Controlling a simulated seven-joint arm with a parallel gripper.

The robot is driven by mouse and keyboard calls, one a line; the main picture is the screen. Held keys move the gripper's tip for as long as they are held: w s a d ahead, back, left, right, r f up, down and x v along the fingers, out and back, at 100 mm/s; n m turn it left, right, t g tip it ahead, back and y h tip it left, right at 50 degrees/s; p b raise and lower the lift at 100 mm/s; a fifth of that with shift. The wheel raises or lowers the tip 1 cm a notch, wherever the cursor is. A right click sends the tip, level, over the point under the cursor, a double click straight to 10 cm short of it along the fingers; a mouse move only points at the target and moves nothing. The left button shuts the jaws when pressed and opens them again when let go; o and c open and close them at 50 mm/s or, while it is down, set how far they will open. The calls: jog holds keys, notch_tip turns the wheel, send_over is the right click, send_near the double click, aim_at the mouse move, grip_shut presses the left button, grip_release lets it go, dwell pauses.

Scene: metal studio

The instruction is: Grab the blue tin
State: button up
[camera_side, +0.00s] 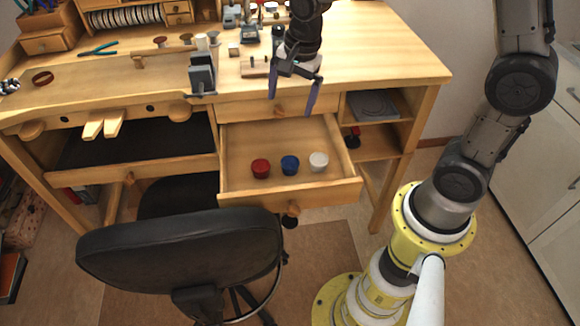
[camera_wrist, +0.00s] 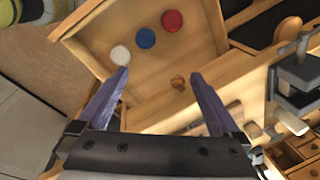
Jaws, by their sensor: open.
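The blue tin (camera_side: 290,165) stands in the open drawer (camera_side: 240,135), between a red tin (camera_side: 261,168) on its left and a white tin (camera_side: 319,161) on its right. My gripper (camera_side: 292,102) is open and empty, above the back of the drawer near the bench's front edge. In the wrist view the blue tin (camera_wrist: 146,38) lies beyond the fingertips of my gripper (camera_wrist: 160,78), with the white tin (camera_wrist: 120,55) close to the left fingertip in the picture and the red tin (camera_wrist: 172,20) farther off.
The bench top (camera_side: 390,62) carries a vise (camera_side: 202,75) and small tools behind my gripper. The drawer's front wall (camera_side: 300,192) and sides rise around the tins. A black chair (camera_side: 180,250) stands before the bench, left of the drawer.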

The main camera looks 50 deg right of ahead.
jog(key=g, duration=0.2)
send_over(290, 161)
notch_tip(290, 161, down, 8)
jog(key=f, duration=0.7)
jog(key=shift+s+a+f, duration=0.1)
jog(key=shift+s+f, duration=0.2)
jog(key=shift+f, duration=0.05)
jog(key=shift+w+f, duration=0.15)
jog(key=shift+f, duration=1.35)
jog(key=shift+w+f, duration=0.1)
jog(key=shift+f, duration=1.35)
jog(key=c, duration=1.4)
jog(key=shift+c, duration=0.2)
jog(key=shift+r, duration=0.2)
